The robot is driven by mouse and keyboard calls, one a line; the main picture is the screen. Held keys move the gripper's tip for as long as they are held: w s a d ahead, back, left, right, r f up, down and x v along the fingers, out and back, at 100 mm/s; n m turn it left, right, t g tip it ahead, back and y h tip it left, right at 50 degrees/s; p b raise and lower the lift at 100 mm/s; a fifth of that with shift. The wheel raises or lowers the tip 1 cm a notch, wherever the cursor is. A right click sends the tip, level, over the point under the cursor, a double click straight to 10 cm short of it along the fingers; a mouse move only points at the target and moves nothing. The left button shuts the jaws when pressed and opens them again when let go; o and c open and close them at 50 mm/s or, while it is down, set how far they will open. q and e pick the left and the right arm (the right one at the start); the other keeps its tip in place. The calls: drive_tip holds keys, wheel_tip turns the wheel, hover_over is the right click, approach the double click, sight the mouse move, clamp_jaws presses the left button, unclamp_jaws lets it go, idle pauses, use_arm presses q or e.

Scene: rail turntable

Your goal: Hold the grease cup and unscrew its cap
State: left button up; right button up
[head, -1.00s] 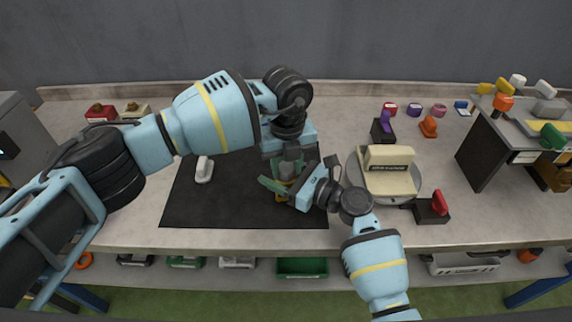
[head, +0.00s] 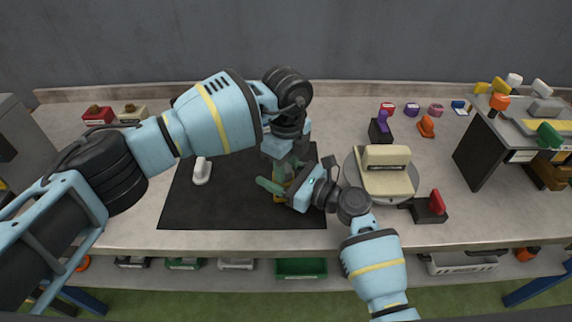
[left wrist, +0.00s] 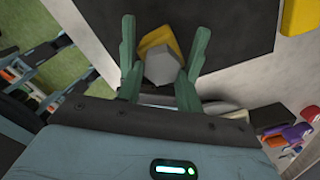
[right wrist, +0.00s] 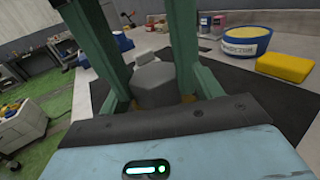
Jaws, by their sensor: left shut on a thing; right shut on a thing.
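The grease cup has a yellow body (head: 280,197) and a grey six-sided cap (left wrist: 160,68), above the dark mat (head: 195,212). My left gripper (left wrist: 158,55) points down from above, its green fingers on either side of the cap and shut on it. My right gripper (head: 272,187) reaches in from the right, low down, shut on the cup body. In the right wrist view the grey cap (right wrist: 155,85) stands between the fingers with a little yellow below it. Most of the body is hidden by the grippers.
A white handled piece (head: 202,172) lies on the mat's left. A round turntable (head: 352,178) with a cream block (head: 388,182) stands right of my right gripper. A blue tub (right wrist: 245,45) and a yellow block (right wrist: 285,68) show in the right wrist view. The mat's front is clear.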

use_arm(q)
drive_tip(key=shift+w+n, duration=0.15)
drive_tip(key=shift+n, duration=1.05)
drive_tip(key=o, duration=1.2)
drive_tip(key=shift+r, duration=2)
drive_tip(key=m, duration=0.4)
drive_tip(key=shift+s, duration=0.2)
drive_tip(key=shift+a+m, duration=0.1)
drive_tip(key=shift+m, duration=1)
